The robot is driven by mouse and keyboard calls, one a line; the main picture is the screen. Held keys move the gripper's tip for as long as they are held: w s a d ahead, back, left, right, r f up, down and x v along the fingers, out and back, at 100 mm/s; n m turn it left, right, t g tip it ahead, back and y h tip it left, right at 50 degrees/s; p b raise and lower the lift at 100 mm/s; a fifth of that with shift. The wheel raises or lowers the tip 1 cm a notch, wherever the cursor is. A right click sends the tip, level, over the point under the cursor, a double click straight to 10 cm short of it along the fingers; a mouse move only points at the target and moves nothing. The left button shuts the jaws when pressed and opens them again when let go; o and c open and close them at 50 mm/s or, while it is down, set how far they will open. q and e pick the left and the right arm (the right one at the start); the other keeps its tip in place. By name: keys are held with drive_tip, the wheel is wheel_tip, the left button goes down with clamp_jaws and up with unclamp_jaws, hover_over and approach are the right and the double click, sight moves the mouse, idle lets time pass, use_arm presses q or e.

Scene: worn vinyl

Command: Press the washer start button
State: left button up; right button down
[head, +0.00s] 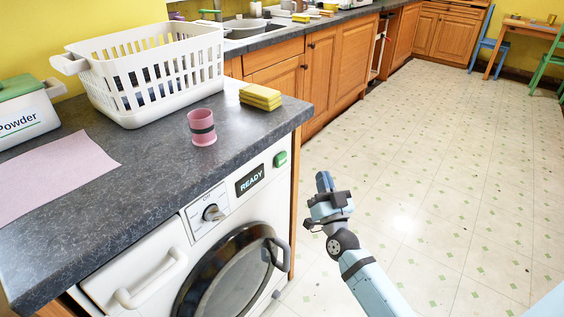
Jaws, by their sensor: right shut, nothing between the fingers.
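The white washer (187,240) stands under the dark counter at the left of the head view. A green button (280,159) sits at the right end of its front panel. Left of it are a dark display (250,180) reading READY and a round dial (212,213). The round dark door (232,278) is shut. My right gripper (324,182) is shut and empty, in front of the washer and to the right of the button, apart from it. My left gripper is not in view.
The door handle (279,253) juts out. The floor (450,180) to the right is clear.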

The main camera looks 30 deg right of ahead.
sight(281, 160)
drive_tip(key=shift+w, duration=0.1)
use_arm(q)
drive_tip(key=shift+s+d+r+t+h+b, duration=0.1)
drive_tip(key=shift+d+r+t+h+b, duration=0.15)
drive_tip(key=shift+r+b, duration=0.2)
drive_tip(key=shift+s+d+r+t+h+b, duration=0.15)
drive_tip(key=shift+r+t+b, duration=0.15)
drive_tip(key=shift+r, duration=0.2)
use_arm(e)
drive_tip(key=w+a, duration=0.3)
drive_tip(key=w, duration=0.5)
drive_tip(key=shift+a, duration=0.2)
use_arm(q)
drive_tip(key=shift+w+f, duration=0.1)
use_arm(e)
drive_tip(key=shift+w, duration=0.1)
idle(0.8)
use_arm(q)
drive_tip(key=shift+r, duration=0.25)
use_arm(e)
drive_tip(key=shift+w+a, duration=0.2)
drive_tip(key=shift+w, duration=0.1)
